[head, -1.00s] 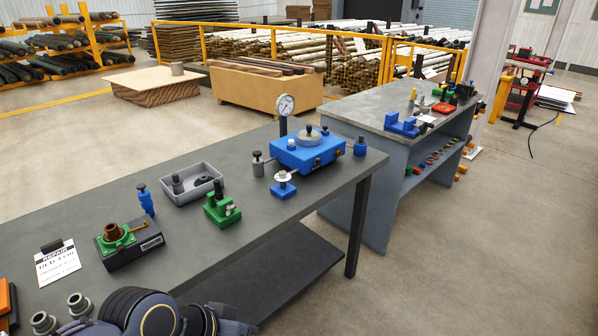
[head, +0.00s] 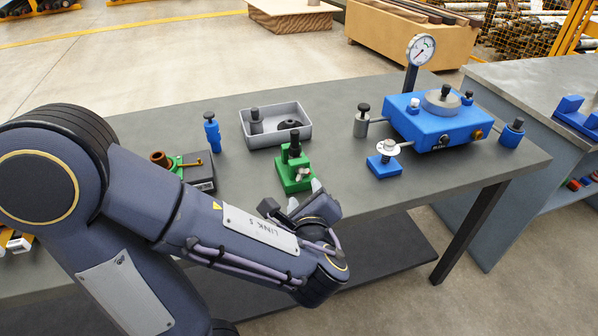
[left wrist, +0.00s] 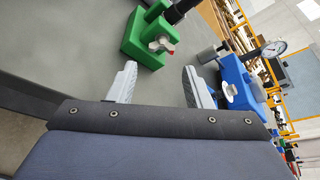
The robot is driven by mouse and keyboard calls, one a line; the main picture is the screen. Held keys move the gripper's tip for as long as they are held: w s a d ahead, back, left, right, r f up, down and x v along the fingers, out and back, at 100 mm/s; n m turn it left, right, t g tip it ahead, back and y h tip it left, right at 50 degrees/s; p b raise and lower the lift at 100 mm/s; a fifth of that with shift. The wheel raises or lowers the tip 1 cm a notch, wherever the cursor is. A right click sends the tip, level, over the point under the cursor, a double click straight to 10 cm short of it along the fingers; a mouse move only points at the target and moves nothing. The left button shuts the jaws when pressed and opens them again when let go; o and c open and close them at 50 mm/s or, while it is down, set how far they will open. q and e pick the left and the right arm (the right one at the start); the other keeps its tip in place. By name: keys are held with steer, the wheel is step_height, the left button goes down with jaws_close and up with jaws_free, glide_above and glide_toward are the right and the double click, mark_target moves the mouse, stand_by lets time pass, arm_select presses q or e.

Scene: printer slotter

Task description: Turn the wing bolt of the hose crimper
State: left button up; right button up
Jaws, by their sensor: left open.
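The hose crimper, which I take to be the green block with a black post (head: 294,171), stands upright on the dark grey bench. Its silver wing bolt (head: 302,174) is on the near side. In the left wrist view the green body (left wrist: 143,38) and the wing bolt with a red tip (left wrist: 162,45) are at the top middle. My left gripper (head: 305,195) is open and empty, just in front of the crimper on the wing bolt side. Its two grey fingers (left wrist: 159,70) are apart, with the bolt beyond their tips and no visible contact. My right gripper is out of view.
A grey tray (head: 303,133) with black parts stands behind the crimper. A blue device with gauge (head: 433,120) and a small blue block with a silver top (head: 384,168) are to the right. A blue bottle-like part (head: 212,132) stands left.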

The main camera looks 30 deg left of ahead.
mark_target(303, 176)
arm_select(q)
steer(key=shift+w+a+f, duration=0.1)
steer(key=shift+w+a, duration=0.05)
steer(key=shift+w, duration=0.25)
steer(key=x, duration=0.6)
steer(key=shift+w+a, duration=0.25)
steer(key=shift+w, duration=0.05)
steer(key=shift+c, duration=0.3)
steer(key=c, duration=0.6)
steer(key=shift+c, duration=0.2)
